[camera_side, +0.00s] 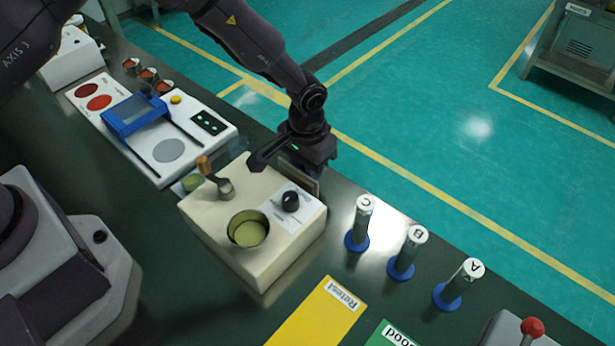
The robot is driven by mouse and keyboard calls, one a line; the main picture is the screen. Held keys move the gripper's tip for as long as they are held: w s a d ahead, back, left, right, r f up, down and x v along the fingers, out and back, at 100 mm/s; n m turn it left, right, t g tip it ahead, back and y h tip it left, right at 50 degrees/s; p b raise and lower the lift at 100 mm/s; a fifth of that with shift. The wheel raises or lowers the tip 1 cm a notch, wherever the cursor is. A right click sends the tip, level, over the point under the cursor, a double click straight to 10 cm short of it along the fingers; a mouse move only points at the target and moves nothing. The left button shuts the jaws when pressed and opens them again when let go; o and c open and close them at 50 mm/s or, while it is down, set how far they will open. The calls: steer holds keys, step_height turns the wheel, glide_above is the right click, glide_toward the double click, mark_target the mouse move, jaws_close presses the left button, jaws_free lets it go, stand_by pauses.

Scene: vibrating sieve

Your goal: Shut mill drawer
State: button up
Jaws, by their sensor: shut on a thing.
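The mill (225,232) is a cream box with a round opening holding greenish material and a black knob (290,201) on a white panel. A thin brownish panel (313,184), which looks like the mill drawer's front, shows at the mill's far right side. My gripper (298,165) is over that far side, right by the panel. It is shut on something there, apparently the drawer. The fingertips and the contact are mostly hidden, and I cannot tell how far out the drawer stands.
A white machine with a blue frame (132,113) is at left. Vials C (361,215), B (412,243) and A (466,277) stand at right.

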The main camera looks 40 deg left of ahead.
mark_target(294, 179)
steer(key=shift+s, duration=1.7)
steer(key=o, duration=0.7)
step_height(294, 179, up, 8)
